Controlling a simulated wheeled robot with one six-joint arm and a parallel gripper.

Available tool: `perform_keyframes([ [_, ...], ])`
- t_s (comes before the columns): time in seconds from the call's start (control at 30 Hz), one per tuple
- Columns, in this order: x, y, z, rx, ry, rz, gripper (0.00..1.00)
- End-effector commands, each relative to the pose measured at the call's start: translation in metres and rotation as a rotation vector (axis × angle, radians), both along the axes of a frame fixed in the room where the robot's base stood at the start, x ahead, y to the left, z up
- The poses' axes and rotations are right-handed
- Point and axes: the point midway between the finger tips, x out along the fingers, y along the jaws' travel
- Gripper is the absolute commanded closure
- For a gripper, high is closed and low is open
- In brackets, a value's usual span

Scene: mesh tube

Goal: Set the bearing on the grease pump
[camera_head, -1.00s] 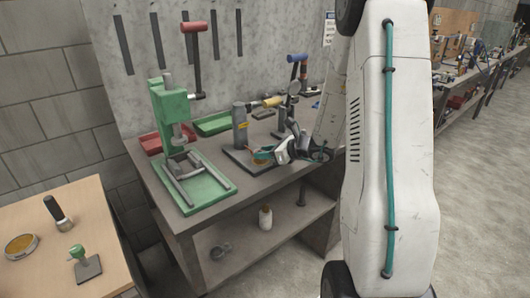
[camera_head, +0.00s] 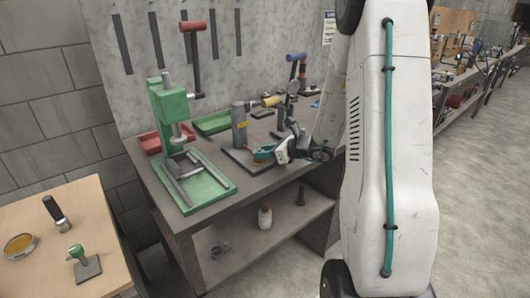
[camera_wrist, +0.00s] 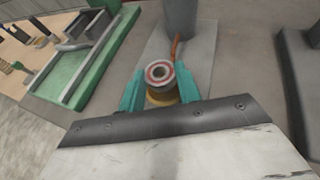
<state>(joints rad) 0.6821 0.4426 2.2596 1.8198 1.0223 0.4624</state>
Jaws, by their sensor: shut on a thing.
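The bearing (camera_wrist: 159,73) is a small metal ring with a reddish band and a dark hole. In the wrist view it sits between the teal fingers of my gripper (camera_wrist: 160,84), which are shut on it. A brass-coloured round part (camera_wrist: 162,98) shows just below the bearing; I cannot tell whether they touch. The grease pump (camera_head: 239,130) is a grey upright cylinder with a yellow label and yellow handle, on a flat plate. Its post (camera_wrist: 180,15) and an orange hose show in the wrist view. In the head view my gripper (camera_head: 264,152) is low over the plate, right of the cylinder.
A green press (camera_head: 168,115) stands left on the same workbench (camera_head: 170,208), with red and green trays behind. Other tools stand close behind my gripper. A wooden table (camera_head: 90,215) at lower left holds a stamp-like tool and a round dish.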

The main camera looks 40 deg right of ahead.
Motion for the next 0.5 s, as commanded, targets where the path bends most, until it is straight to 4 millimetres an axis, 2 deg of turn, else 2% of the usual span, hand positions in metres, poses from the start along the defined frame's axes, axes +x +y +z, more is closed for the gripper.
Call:
perform_keyframes([
  [0.5, 0.0001, 0.0, -0.0039, 0.0, 0.0, 0.0, 0.9],
])
